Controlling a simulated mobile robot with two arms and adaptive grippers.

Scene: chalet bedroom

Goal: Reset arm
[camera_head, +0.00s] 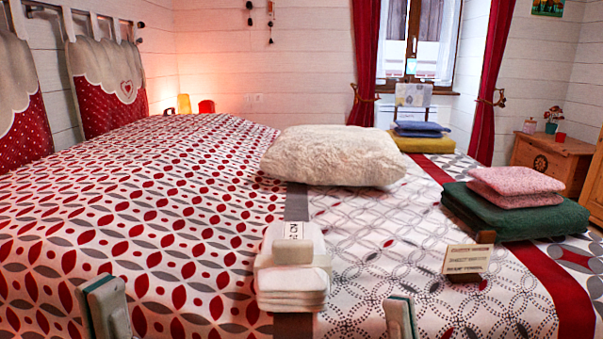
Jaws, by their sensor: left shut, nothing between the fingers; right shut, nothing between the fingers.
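My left gripper (105,308) shows at the bottom left edge, in front of the bed (150,200) with its red, grey and white patterned cover. My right gripper (400,318) shows at the bottom edge, right of the middle. Only the upper part of each is in view, and the arms behind them are cut off by the frame. Both are shut and empty, apart from each other and at about the same height. A white folded stack (292,285) with a small label shows between them.
A cream fluffy pillow (333,155) lies on the bed. A small sign (466,260) stands to its right. Pink cloths (515,185) lie on a dark green folded towel (500,215) at the right. A wooden cabinet (548,160) stands beyond.

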